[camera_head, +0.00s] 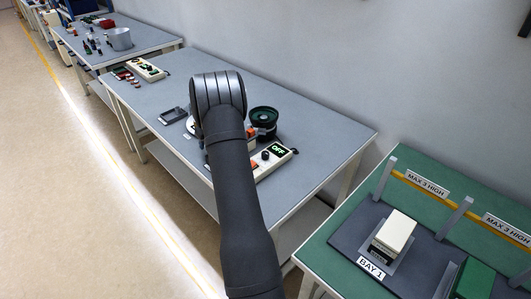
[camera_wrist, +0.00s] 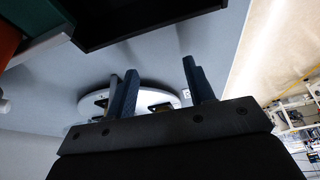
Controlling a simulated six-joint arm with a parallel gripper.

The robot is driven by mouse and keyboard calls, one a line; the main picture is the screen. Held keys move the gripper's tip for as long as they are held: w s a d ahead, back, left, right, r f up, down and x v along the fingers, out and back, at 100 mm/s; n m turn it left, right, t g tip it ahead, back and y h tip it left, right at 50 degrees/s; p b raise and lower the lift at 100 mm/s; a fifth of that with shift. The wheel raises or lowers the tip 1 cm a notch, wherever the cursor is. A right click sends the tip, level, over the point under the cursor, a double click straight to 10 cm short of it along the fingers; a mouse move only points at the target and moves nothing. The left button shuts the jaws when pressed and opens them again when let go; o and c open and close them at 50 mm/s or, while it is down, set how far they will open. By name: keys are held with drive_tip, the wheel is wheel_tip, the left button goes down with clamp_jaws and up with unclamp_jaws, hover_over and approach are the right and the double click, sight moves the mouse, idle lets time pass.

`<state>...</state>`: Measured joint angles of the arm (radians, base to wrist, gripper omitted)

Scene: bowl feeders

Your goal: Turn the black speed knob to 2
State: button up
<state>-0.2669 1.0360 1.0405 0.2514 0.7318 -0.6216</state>
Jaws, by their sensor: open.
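A cream control box (camera_head: 285,154) with a lit green "OFF" display (camera_head: 278,149) sits on the grey table, right of my arm in the head view. A small dark round part (camera_head: 265,155) on it looks like the black speed knob; its pointer and scale are too small to read. My arm covers the left part of the box. My gripper is hidden behind my arm in the head view. In the wrist view my gripper (camera_wrist: 158,68) is open, with nothing seen held between its two fingers. The knob cannot be made out in the wrist view.
A round white plate (camera_wrist: 90,100) shows beyond my fingers, and a black tray-like part (camera_wrist: 130,18) above. A small dark tray (camera_head: 173,115) lies left of my arm. The table's right end (camera_head: 335,140) is clear.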

drive_tip(key=shift+n+g+h, duration=0.5)
drive_tip(key=shift+n+g, duration=0.1)
drive_tip(key=shift+n, duration=0.1)
drive_tip(key=d+r, duration=0.3)
drive_tip(key=s+d+r, duration=0.1)
drive_tip(key=d+r, duration=0.2)
drive_tip(key=s+d+r, duration=0.1)
drive_tip(key=d+r, duration=0.2)
drive_tip(key=d, duration=0.1)
wheel_tip(320, 180, up, 11)
drive_tip(key=n+g+h, duration=0.2)
hover_over(265, 152)
wheel_tip(265, 152, down, 18)
drive_tip(key=shift+s+r, duration=0.1)
drive_tip(key=shift+r, duration=0.1)
drive_tip(key=c, duration=1)
